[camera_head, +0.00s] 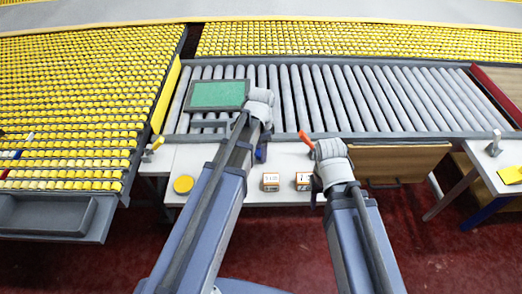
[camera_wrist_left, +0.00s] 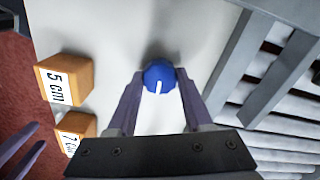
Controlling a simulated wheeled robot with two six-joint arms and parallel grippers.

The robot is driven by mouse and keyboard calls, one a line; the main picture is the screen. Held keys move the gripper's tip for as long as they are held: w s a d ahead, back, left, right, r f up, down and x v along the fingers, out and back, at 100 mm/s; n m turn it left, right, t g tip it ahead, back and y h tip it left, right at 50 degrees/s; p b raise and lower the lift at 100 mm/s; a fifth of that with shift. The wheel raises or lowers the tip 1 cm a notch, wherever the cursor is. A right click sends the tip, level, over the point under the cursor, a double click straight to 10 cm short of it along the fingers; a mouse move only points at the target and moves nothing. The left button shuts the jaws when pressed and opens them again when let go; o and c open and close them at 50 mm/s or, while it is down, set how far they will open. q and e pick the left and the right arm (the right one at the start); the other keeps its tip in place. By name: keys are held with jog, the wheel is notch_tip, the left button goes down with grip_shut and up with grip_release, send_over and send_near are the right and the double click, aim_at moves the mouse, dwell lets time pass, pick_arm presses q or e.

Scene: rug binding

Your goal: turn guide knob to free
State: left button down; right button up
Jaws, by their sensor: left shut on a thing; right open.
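The blue guide knob (camera_wrist_left: 160,74) is round, with a white line that points down and slightly left in the left wrist view. My left gripper (camera_wrist_left: 160,84) is shut on it, a finger at each side. My right gripper (camera_head: 316,190) is in front of the table's right part, partly hidden. Its open fingers (camera_wrist_left: 22,150) show at the lower left of the left wrist view.
A block marked 5 cm (camera_wrist_left: 65,80) and one apparently marked 7 cm (camera_wrist_left: 76,130) stand near the knob on the white table (camera_head: 225,170). Behind is a roller conveyor (camera_head: 350,100) with a green panel (camera_head: 218,94).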

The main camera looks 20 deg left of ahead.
pick_arm(q)
jog(key=shift+m, duration=0.5)
jog(key=shift+c, duration=1.5)
grip_release()
notch_tip(320, 180, up, 8)
jog(key=p, duration=0.8)
jog(key=shift+f, duration=0.1)
